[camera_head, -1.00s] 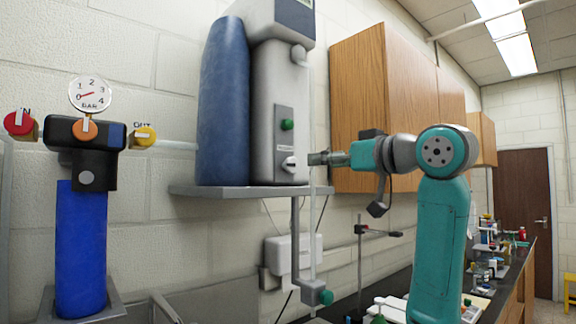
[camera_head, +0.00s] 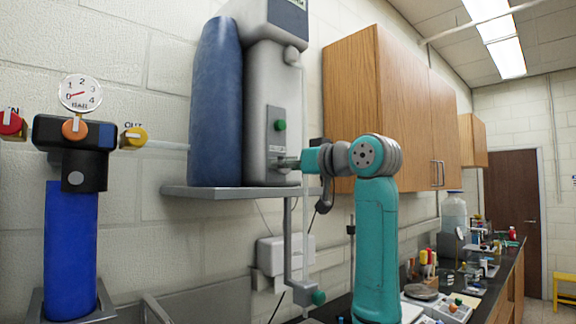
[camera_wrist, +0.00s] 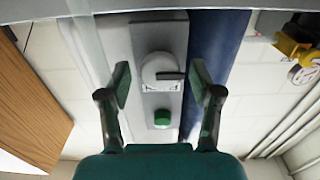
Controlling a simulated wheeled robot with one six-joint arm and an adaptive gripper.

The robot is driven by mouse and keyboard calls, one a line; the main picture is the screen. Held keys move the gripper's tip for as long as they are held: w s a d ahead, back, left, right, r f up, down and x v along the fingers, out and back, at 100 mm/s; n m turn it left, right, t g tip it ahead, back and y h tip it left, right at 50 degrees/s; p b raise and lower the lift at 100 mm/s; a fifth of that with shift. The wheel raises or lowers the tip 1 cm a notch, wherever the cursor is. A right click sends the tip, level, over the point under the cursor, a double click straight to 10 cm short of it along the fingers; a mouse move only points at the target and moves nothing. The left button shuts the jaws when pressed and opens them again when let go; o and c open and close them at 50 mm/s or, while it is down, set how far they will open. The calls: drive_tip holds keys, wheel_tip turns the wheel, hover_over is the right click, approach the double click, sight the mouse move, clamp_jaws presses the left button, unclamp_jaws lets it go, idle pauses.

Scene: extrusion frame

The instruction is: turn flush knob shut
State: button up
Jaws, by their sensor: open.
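The flush knob (camera_wrist: 160,68) is a round, pale grey dial with a dark bar pointing right in the wrist view. It sits on the grey control panel (camera_wrist: 145,32) of the water unit (camera_head: 262,95). My gripper (camera_wrist: 161,84) is open, with one dark green fingertip on each side of the knob in the wrist view. I see no clear contact between the fingers and the knob. In the head view my gripper (camera_head: 285,163) is at the panel's lower part and hides the knob.
A green button (camera_wrist: 162,118) is close to the knob, above it in the head view. A blue tank (camera_head: 217,105) stands left of the unit on a grey shelf (camera_head: 225,192). A wooden cabinet (camera_head: 385,110) is close to my arm. A gauge (camera_head: 80,93) hangs at left.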

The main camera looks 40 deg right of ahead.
drive_tip(key=c, duration=1.1)
drive_tip(key=shift+m, duration=0.3)
drive_tip(key=m, duration=1.7)
drive_tip(key=shift+d+f, duration=0.2)
drive_tip(key=shift+m, duration=0.3)
